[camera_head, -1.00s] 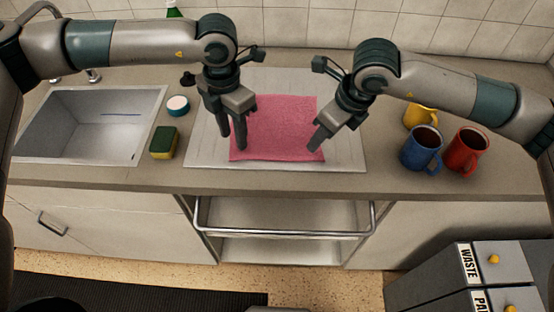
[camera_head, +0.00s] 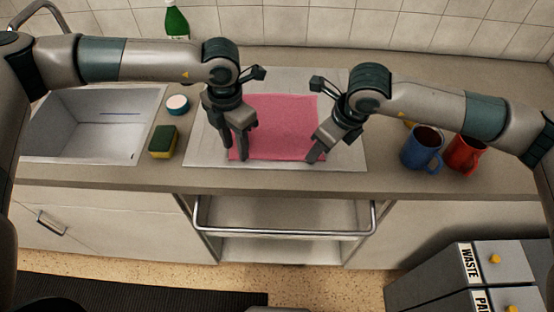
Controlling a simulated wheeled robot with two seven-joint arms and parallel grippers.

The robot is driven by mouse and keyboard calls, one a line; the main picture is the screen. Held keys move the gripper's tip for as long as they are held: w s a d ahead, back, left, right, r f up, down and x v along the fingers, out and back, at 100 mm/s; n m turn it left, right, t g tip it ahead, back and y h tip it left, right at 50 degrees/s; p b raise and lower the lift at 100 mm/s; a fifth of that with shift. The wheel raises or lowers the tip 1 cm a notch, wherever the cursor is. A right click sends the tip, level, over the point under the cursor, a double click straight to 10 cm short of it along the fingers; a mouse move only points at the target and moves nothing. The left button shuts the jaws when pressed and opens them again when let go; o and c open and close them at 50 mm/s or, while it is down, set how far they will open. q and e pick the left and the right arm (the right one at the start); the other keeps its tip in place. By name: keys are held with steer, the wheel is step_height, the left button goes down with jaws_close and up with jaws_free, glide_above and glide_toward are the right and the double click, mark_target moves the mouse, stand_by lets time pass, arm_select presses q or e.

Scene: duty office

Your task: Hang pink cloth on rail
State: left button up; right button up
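The pink cloth (camera_head: 282,122) lies flat on a pale board (camera_head: 345,150) on the counter. The rail (camera_head: 285,233) is a metal bar along the front of the open cabinet bay, below the counter edge. My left gripper (camera_head: 237,152) points down at the cloth's near left corner, with a gap between its fingers. My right gripper (camera_head: 313,155) points down at the near right corner. Its fingers overlap in this view, so its opening is unclear. Whether either touches the cloth cannot be told.
A sink (camera_head: 90,125), a green-yellow sponge (camera_head: 163,142) and a round white-teal item (camera_head: 177,104) are on the left. A blue mug (camera_head: 421,148) and a red mug (camera_head: 463,154) stand on the right. A green bottle (camera_head: 176,22) is behind. Waste bins (camera_head: 440,280) stand low right.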

steer(key=shift+f, duration=0.1)
arm_select(q)
jaws_close()
arm_select(e)
jaws_close()
arm_select(q)
steer(key=shift+r, duration=0.1)
